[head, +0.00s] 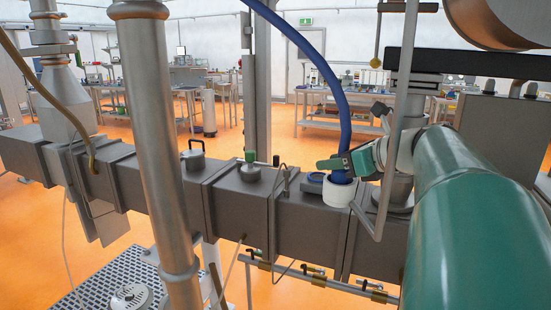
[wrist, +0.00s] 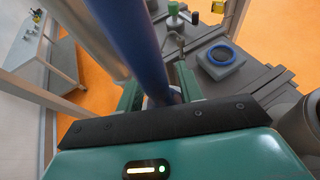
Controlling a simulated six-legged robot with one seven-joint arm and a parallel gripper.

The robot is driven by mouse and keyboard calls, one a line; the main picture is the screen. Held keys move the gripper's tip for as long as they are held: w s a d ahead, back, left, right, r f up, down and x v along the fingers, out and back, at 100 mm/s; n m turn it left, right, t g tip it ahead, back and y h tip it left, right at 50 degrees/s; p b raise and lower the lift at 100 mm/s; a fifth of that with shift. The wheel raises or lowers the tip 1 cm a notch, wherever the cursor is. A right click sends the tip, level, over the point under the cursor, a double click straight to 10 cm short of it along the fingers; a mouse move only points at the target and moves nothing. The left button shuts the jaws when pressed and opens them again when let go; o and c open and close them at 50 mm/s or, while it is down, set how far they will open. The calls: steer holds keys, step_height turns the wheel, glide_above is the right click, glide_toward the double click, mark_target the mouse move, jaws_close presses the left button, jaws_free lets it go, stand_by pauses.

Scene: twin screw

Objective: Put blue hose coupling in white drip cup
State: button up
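The blue hose coupling (head: 341,178) is at the lower end of a thick blue hose (head: 327,75) that hangs from above. Its lower end is at the mouth of the white drip cup (head: 338,195), seemingly within the rim; how deep it sits is hidden. My gripper (head: 342,163) has its green fingers around the coupling, just above the cup. In the wrist view the hose (wrist: 144,50) runs down between the fingers (wrist: 160,92). The coupling is mostly hidden there by the hose and the gripper body.
A blue-ringed port (wrist: 221,55) is on the grey machine barrel (head: 235,208), beside the cup. A green-topped fitting (head: 250,167) and a lidded pot (head: 194,155) stand farther left. A bent grey pipe (head: 396,140) rises close to my gripper. A thick vertical pipe (head: 160,140) stands in front.

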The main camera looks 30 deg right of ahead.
steer(key=shift+r, duration=0.1)
steer(key=shift+s+d+r, duration=0.1)
steer(key=shift+s, duration=0.1)
steer(key=v, duration=1.1)
steer(key=shift+s+r, duration=0.2)
steer(key=shift+s, duration=0.05)
